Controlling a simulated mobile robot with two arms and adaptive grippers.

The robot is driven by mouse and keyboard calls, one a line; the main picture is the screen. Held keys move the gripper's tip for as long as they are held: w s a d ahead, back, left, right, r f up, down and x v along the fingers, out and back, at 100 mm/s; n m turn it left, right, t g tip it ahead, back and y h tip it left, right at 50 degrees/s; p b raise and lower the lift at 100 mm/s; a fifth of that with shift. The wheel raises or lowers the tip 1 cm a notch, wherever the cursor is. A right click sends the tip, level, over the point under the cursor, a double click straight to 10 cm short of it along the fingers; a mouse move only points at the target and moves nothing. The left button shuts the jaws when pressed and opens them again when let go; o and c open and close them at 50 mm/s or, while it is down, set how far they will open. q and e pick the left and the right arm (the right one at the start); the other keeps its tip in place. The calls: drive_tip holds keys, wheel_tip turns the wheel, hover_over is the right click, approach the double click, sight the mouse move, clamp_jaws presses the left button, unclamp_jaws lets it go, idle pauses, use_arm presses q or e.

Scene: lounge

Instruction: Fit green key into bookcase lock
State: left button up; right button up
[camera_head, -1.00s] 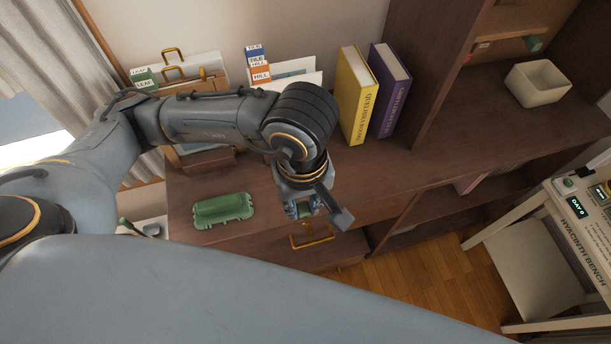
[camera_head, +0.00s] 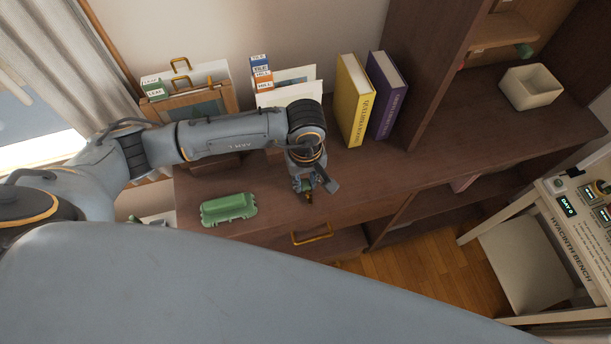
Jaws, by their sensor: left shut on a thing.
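My left gripper (camera_head: 308,188) is shut on a small green piece with a brassy tip, which looks like the green key (camera_head: 308,184). The fingers hide much of it. The gripper points down above the front part of the brown cabinet top, right of a green tray (camera_head: 229,208). The bookcase (camera_head: 425,85) rises at the right of the cabinet top. A small green part (camera_head: 524,50) and a small red part (camera_head: 461,66) show on it at upper right. I cannot tell whether either is a lock. My right gripper is not in view.
A yellow book (camera_head: 355,105) and a purple book (camera_head: 388,95) stand upright beside the bookcase. A cream box (camera_head: 532,86) sits on its shelf. Card holders (camera_head: 265,80) stand at the back. A white bench (camera_head: 570,235) is at right. The cabinet top right of the gripper is clear.

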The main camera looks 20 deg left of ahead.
sight(306, 184)
use_arm(q)
drive_tip(key=shift+f, duration=0.1)
drive_tip(key=shift+f+b, duration=0.1)
drive_tip(key=shift+b, duration=0.2)
drive_tip(key=o, duration=0.9)
drive_tip(key=shift+r, duration=0.2)
wheel_tip(306, 184, up, 12)
drive_tip(key=shift+r+b, duration=0.1)
drive_tip(key=shift+b, duration=1.05)
